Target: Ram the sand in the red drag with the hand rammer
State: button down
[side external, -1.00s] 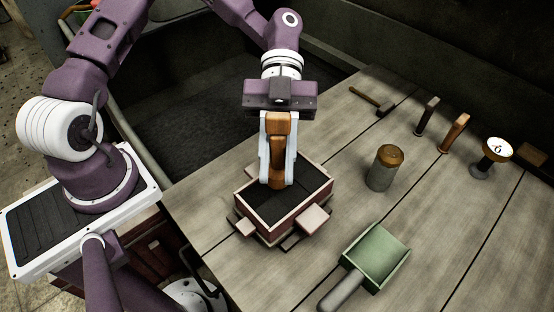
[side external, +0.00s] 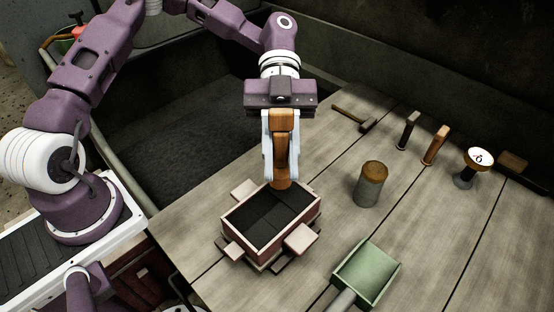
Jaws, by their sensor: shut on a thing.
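The red drag (side external: 247,245) stands on the plank table and is filled with dark sand (side external: 268,216). The sand surface shows square patches of slightly different shade. My gripper (side external: 281,176) is shut on the wooden hand rammer (side external: 283,124), which stands upright between the fingers. The rammer's lower end shows just below the fingertips, over the far back part of the drag. It hides the sand and rim there. I cannot tell whether it touches the sand.
A wood-topped cylinder (side external: 369,188) and a green scoop (side external: 365,272) stand right of the drag. The planks between are clear. A dark sand bin (side external: 180,140) is behind left.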

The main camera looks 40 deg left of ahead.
jog(key=shift+f, duration=1.4)
jog(key=shift+r, duration=1.5)
jog(key=d, duration=0.3)
jog(key=shift+d, duration=0.3)
jog(key=shift+f, duration=0.15)
jog(key=shift+f, duration=1.35)
